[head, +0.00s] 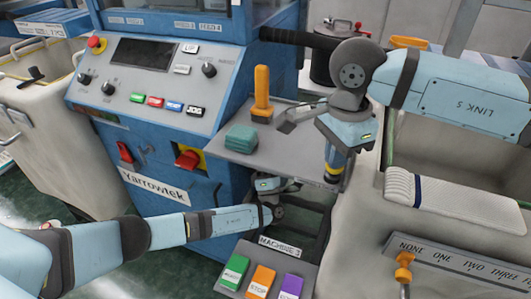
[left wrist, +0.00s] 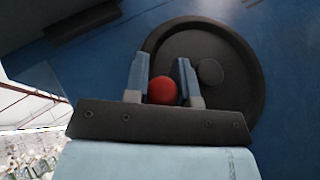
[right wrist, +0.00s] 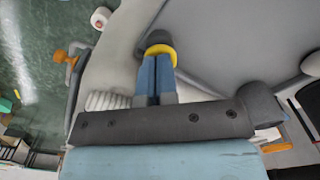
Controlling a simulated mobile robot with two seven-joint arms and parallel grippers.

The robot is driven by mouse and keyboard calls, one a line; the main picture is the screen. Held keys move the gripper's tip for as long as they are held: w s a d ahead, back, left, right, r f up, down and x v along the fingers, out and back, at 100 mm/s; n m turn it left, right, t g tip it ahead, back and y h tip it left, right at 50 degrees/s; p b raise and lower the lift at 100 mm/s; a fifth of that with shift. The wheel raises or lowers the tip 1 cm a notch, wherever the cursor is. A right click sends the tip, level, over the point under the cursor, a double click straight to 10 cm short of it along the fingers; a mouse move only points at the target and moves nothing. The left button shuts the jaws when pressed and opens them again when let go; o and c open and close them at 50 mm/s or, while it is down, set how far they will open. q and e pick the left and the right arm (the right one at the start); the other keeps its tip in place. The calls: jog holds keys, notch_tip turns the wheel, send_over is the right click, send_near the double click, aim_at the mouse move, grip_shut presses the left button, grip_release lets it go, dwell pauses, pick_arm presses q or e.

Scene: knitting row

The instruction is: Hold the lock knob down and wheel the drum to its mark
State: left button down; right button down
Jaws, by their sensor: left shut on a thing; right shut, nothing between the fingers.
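The dark round wheel of the drum (left wrist: 225,42) is set against a blue panel in the left wrist view, with a small round boss. My left gripper (left wrist: 163,62) is in front of it, its fingers closed around a round red knob (left wrist: 163,91). In the head view the wheel is hidden behind the machine and shelf. The lock knob (right wrist: 158,38), dark with a yellow ring, shows in the right wrist view. My right gripper (right wrist: 157,62) is shut and empty, its fingertips at the ring; it looks like contact, but I cannot tell how far the knob is down.
A grey shelf (head: 225,150) carries an orange upright handle (head: 262,85) and a green block (head: 241,138). The blue machine (head: 150,185) stands left of it. A panel of coloured buttons (head: 262,280) is in front. A pale bin (head: 360,250) stands on the right.

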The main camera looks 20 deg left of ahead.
pick_arm(q)
jog(key=shift+s+f+n+y, duration=0.1)
jog(key=shift+f+n+y, duration=0.35)
jog(key=shift+n+y, duration=0.5)
pick_arm(e)
jog(key=shift+s+f, duration=0.15)
jog(key=shift+f, duration=0.15)
pick_arm(q)
jog(key=c, duration=0.9)
grip_release()
jog(key=shift+c, duration=0.2)
jog(key=s+d+f, duration=0.3)
jog(key=s+d, duration=0.6)
jog(key=s, duration=0.2)
jog(key=shift+s+d+f, duration=0.35)
jog(key=shift+s+d, duration=0.05)
jog(key=shift+r, duration=0.1)
